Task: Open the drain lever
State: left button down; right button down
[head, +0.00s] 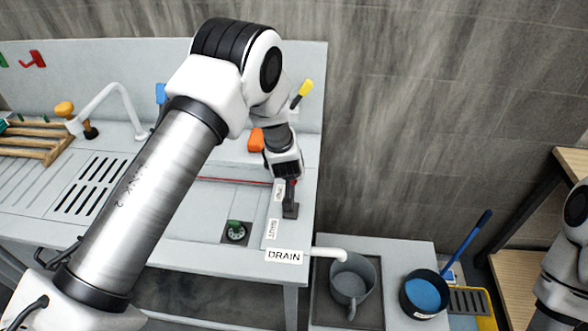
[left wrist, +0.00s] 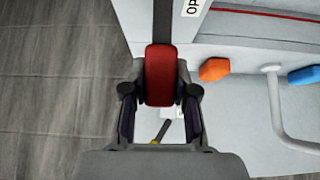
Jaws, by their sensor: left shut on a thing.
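The drain lever shows in the left wrist view as a red grip (left wrist: 160,75) on a dark shaft. In the head view its dark lower part (head: 290,209) stands on the counter, and the grip is mostly hidden by my gripper. My left gripper (head: 287,177) reaches down onto the lever from above. In the left wrist view its fingers (left wrist: 161,100) sit on both sides of the red grip and are shut on it. One label (head: 279,190) lies beside the lever and another (head: 272,231) nearer the front. A "DRAIN" sign (head: 284,257) is on the front edge.
A green knob (head: 235,229) sits in a dark recess left of the lever. An orange block (head: 256,140) and a yellow-tipped handle (head: 302,93) are behind. Below the white spout (head: 330,253) stands a grey jug (head: 350,285). A blue-filled pot (head: 425,292) is to the right.

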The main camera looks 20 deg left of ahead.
pick_arm(q)
jog(key=shift+s+f, duration=0.25)
jog(key=c, duration=1.2)
grip_release()
jog(key=shift+c, duration=0.2)
jog(key=o, duration=0.4)
jog(key=shift+c, duration=0.2)
jog(key=shift+w, duration=0.15)
jog(key=shift+r, duration=0.1)
jog(key=v, duration=1.2)
jog(key=shift+d, duration=0.1)
